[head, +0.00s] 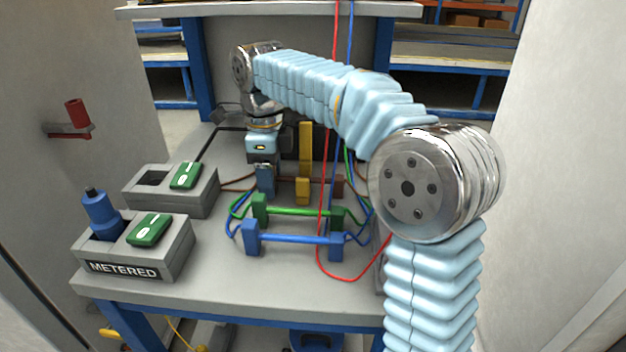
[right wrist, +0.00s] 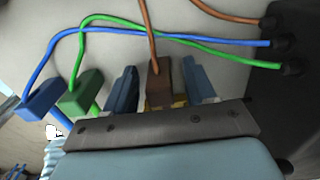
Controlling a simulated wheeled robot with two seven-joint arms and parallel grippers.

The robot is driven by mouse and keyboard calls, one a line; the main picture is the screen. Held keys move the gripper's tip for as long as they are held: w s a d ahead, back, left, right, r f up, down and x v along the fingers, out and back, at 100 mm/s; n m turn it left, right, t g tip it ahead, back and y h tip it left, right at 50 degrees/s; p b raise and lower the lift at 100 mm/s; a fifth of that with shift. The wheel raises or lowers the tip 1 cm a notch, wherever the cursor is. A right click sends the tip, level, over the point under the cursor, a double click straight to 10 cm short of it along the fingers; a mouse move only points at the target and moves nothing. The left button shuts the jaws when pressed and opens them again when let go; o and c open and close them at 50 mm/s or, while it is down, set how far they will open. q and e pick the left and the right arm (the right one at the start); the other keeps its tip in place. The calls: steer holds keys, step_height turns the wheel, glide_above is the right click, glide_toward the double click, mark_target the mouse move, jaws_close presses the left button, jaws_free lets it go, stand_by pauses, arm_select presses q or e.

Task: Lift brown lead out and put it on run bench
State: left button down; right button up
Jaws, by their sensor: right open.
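The brown lead (head: 332,186) lies at the back of a row of coloured leads on the grey table, with a brown cable running left. In the right wrist view its brown plug (right wrist: 159,80) and upward-running cable show between the two blue-grey fingers of my right gripper (right wrist: 160,86). In the head view my right gripper (head: 265,180) points down at the left end of the brown lead and hides that end. It is open, a finger on each side of the plug. My left gripper is not in view. No label marks a run bench.
The green lead (head: 290,211) and blue lead (head: 290,239) lie in front of the brown one. A yellow block (head: 303,190) sits close by. Loose red cable (head: 320,245) hangs at right. The METERED box (head: 125,270) and another grey box (head: 205,193) stand at left.

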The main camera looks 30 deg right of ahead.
steer(key=shift+c, duration=0.4)
jaws_close()
steer(key=shift+r, duration=0.1)
